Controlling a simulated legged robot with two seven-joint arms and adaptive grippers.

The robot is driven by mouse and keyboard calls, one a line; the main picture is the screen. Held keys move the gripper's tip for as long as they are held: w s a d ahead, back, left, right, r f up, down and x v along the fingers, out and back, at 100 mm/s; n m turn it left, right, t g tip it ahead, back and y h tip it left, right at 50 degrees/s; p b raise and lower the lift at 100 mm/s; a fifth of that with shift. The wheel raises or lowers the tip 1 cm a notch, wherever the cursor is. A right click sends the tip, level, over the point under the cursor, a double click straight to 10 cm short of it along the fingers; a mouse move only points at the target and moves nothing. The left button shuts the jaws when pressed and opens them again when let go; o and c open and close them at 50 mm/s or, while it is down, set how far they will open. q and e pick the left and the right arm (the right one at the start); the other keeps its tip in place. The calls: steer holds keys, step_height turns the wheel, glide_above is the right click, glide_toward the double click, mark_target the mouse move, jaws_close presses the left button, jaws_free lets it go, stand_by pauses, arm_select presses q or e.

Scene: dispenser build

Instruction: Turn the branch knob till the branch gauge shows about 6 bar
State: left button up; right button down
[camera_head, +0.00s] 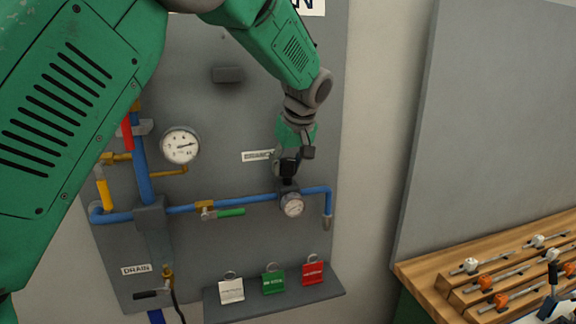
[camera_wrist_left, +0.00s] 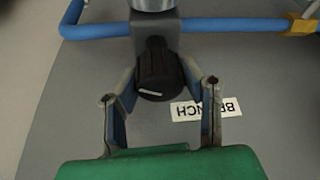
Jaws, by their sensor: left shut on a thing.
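The black branch knob (camera_head: 288,181) sits on the blue branch pipe, just above the small round branch gauge (camera_head: 292,205). The gauge's needle is too small to read. My left gripper (camera_head: 289,170) reaches down from above and is shut on the knob. In the left wrist view the knob (camera_wrist_left: 157,68) shows a white pointer line near its lower rim, with the fingers of my left gripper (camera_wrist_left: 158,76) on either side of it. A BRANCH label (camera_head: 258,156) is on the panel beside the gripper. My right gripper is not in view.
A larger gauge (camera_head: 180,146) is on the grey panel (camera_head: 225,110) at left. A green-handled valve (camera_head: 228,212) lies along the blue pipe. White, green and red tags (camera_head: 273,282) stand on a ledge below. A wooden bench (camera_head: 425,268) with several clamps is at right.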

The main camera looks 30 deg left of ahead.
arm_select(q)
steer(key=m+t, duration=0.1)
steer(key=m, duration=0.2)
steer(key=shift+w+r+h, duration=0.1)
steer(key=shift+r+h, duration=0.05)
steer(key=shift+h, duration=0.15)
steer(key=m, duration=0.2)
steer(key=m+t+h, duration=0.1)
steer(key=m, duration=0.2)
steer(key=shift+h, duration=0.3)
steer(key=m, duration=0.2)
steer(key=m+h, duration=0.1)
steer(key=m, duration=0.1)
steer(key=shift+w+r+t+h, duration=0.1)
steer(key=shift+t+h, duration=0.2)
steer(key=shift+m+h, duration=0.5)
steer(key=shift+m, duration=1.2)
steer(key=o, duration=1)
steer(key=shift+o, duration=0.7)
